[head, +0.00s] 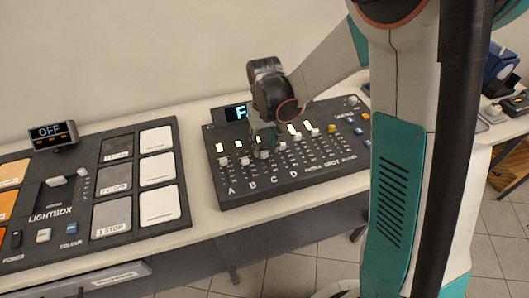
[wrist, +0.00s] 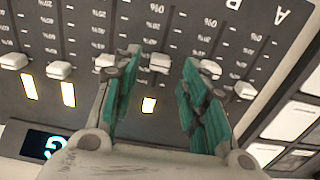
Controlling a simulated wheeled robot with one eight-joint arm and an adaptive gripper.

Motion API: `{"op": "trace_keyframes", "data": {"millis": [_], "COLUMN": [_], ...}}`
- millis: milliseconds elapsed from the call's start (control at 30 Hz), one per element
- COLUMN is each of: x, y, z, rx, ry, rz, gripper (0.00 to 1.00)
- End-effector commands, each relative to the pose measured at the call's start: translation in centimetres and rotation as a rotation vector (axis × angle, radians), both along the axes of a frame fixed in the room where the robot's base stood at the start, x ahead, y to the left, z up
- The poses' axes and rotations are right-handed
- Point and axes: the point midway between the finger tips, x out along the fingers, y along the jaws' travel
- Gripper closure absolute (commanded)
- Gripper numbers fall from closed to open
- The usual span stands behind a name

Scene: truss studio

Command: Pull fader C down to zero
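The black fader console (head: 300,180) has columns lettered A to D along its near edge. My gripper (head: 264,142) points down over the middle of the columns and partly hides the caps there. In the wrist view my gripper (wrist: 160,75) is open, with one teal-padded finger on each side of a pale cap, which looks like fader C (wrist: 160,62). I see a gap between the cap and the right finger; contact on the left is unclear. The cap stands partway along its slot, near a lit window (wrist: 148,105).
Neighbouring caps sit close by: fader B (wrist: 210,68) beside the right finger, fader A (wrist: 245,90) farther right, and fader D (wrist: 105,60) beside the left finger. A small display (head: 236,113) stands at the console's back. A lightbox panel (head: 110,190) lies to the left.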

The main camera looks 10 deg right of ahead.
Motion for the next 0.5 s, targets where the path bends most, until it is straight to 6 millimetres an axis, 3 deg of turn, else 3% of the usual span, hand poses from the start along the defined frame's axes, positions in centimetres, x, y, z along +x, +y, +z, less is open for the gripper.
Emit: {"op": "trace_keyframes", "data": {"millis": [200, 500], "x": [0.0, 0.0], "y": [0.0, 0.0], "z": [-2.6, -3.2], "rx": [0.000, 0.000], "ry": [0.000, 0.000], "rz": [0.000, 0.000], "gripper": [0.60, 0.60]}}
